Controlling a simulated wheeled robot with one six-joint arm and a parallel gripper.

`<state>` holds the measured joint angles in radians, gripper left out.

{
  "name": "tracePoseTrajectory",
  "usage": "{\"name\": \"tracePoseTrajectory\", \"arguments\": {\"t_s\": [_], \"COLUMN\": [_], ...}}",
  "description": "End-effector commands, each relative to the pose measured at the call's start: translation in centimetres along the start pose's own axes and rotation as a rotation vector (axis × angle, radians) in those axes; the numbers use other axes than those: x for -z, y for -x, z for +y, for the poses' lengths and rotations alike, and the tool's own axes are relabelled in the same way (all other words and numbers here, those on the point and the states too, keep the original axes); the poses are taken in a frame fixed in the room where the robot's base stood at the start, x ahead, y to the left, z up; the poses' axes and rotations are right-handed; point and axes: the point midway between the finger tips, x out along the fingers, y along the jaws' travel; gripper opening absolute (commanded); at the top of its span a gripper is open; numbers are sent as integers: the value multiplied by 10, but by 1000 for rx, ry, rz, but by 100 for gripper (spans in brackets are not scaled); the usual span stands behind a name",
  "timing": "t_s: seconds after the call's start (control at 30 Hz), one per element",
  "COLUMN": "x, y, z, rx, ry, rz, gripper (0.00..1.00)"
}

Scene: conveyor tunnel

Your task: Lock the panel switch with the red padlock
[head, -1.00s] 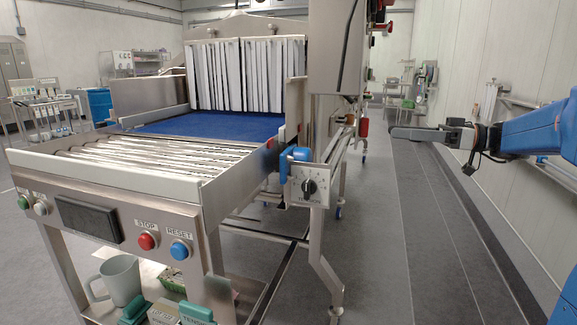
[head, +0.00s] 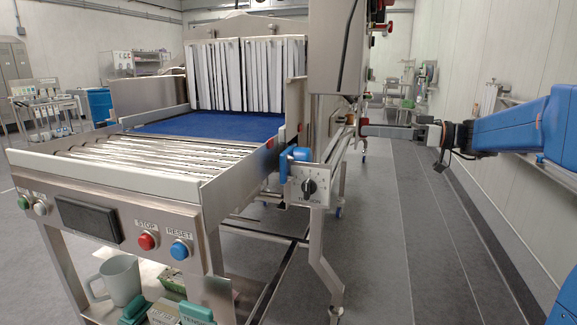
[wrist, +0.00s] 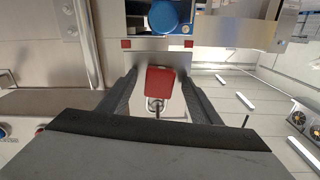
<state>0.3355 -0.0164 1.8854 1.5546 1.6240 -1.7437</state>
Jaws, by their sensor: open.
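The red padlock (wrist: 159,82) shows in the wrist view between the two fingers of my gripper (wrist: 158,88). Its metal shackle is below its body in that picture, by a small ring or hook. The fingers are open on either side; I cannot tell if either touches it. In the head view my gripper (head: 362,131) is at the right side of the machine frame, and the padlock is hard to make out behind it. The panel box (head: 337,45) stands above, with red parts (head: 381,27) on its right edge. The switch face is not clearly seen.
A blue handle (head: 295,158) and a dial plate (head: 310,186) sit left of my gripper. A blue round part (wrist: 165,16) is at the top of the wrist view. The roller conveyor (head: 150,160) fills the left. The grey aisle floor (head: 385,230) is clear.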

Motion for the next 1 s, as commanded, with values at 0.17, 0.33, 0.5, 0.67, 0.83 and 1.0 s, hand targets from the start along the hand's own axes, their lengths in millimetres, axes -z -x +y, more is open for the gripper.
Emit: {"name": "tracePoseTrajectory", "arguments": {"t_s": [0.17, 0.33, 0.5, 0.67, 0.83, 1.0], "x": [0, 0, 0, 1, 6, 11], "y": [0, 0, 0, 0, 0, 0], "z": [0, 0, 0, 0, -1, -1], "rx": [0, 0, 0, 0, 0, 0], "ry": [0, 0, 0, 0, 0, 0], "rz": [0, 0, 0, 0, 0, 0], "gripper": [29, 31, 0, 0, 0, 0]}}
